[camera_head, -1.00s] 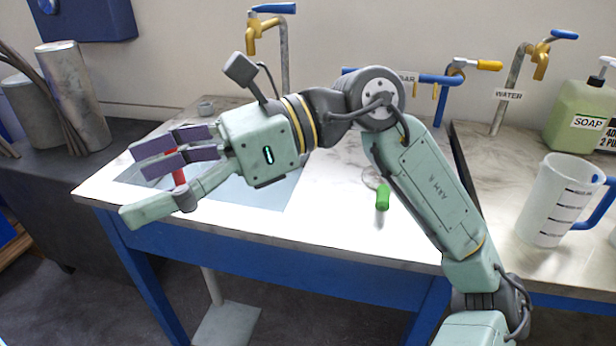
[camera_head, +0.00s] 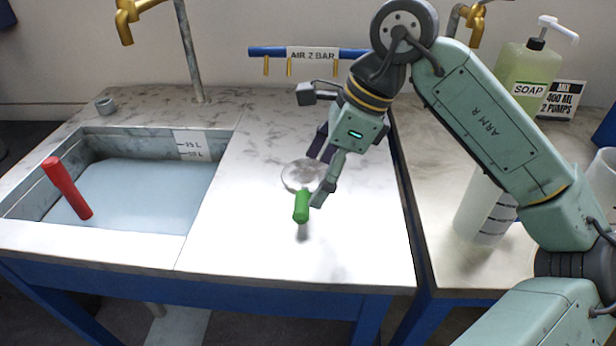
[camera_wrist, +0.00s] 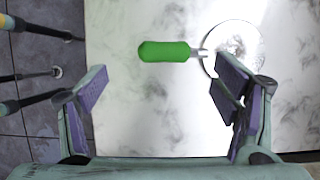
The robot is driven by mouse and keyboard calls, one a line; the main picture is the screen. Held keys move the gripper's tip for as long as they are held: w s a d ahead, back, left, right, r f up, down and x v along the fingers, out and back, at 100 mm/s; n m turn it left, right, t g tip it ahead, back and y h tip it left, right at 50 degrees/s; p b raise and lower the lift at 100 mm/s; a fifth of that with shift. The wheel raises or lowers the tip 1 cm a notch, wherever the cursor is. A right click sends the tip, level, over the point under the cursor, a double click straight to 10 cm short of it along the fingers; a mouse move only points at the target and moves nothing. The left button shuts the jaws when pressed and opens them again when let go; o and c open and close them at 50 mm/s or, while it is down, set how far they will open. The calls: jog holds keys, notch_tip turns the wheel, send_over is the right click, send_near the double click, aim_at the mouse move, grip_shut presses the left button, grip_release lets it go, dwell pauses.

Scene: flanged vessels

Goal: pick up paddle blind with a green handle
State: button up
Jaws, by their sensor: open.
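The paddle blind is a round shiny disc (camera_head: 299,175) with a green handle (camera_head: 302,206). It lies on the pale marbled worktop, handle toward the front edge. In the wrist view the green handle (camera_wrist: 164,51) lies across the upper middle, with the disc (camera_wrist: 235,45) to its right. My gripper (camera_head: 319,176) is open and empty, just right of the paddle blind in the head view. In the wrist view its purple-padded fingers (camera_wrist: 158,92) are spread wide, and the right finger overlaps the disc's lower edge. I cannot tell its height above the worktop.
A sink (camera_head: 140,183) with water is at left, a red handle (camera_head: 67,188) sticking up from it. A jug (camera_head: 485,208) and soap bottle (camera_head: 527,70) stand at right. The worktop (camera_head: 240,235) around the blind is clear.

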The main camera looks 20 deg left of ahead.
aim_at(301, 201)
jog(key=x, duration=0.2)
jog(key=shift+s+a+f, duration=0.1)
jog(key=shift+a+f, duration=0.05)
jog(key=shift+f, duration=0.2)
jog(key=shift+w+p+x, duration=0.15)
jog(key=shift+p+x, duration=0.45)
jog(key=shift+x, duration=0.7)
jog(key=shift+w+p+x, duration=0.1)
jog(key=shift+p+x, duration=0.5)
jog(key=shift+x, duration=0.7)
jog(key=shift+a+r, duration=0.1)
jog(key=c, duration=1.9)
jog(key=shift+o, duration=0.2)
